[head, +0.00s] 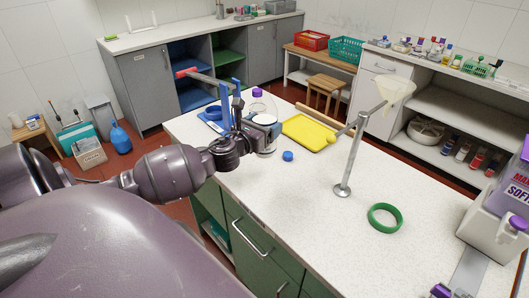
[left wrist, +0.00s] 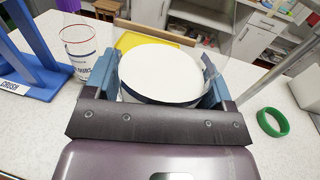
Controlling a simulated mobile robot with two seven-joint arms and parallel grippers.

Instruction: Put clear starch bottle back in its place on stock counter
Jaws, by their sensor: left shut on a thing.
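A clear bottle (head: 262,105) with a purple cap stands upright at the far left part of the near white worktop (head: 300,215). Its lower part looks white with a dark band, and its label cannot be read. My left gripper (head: 243,137) is shut on it from the left. In the left wrist view the fingers flank the bottle's round white part (left wrist: 160,72), with clear walls rising above it. I cannot tell whether its base touches the worktop. A back-right counter (head: 455,68) carries several small bottles; I cannot tell if it is the stock counter. My right gripper is not in view.
The worktop's front middle is clear.

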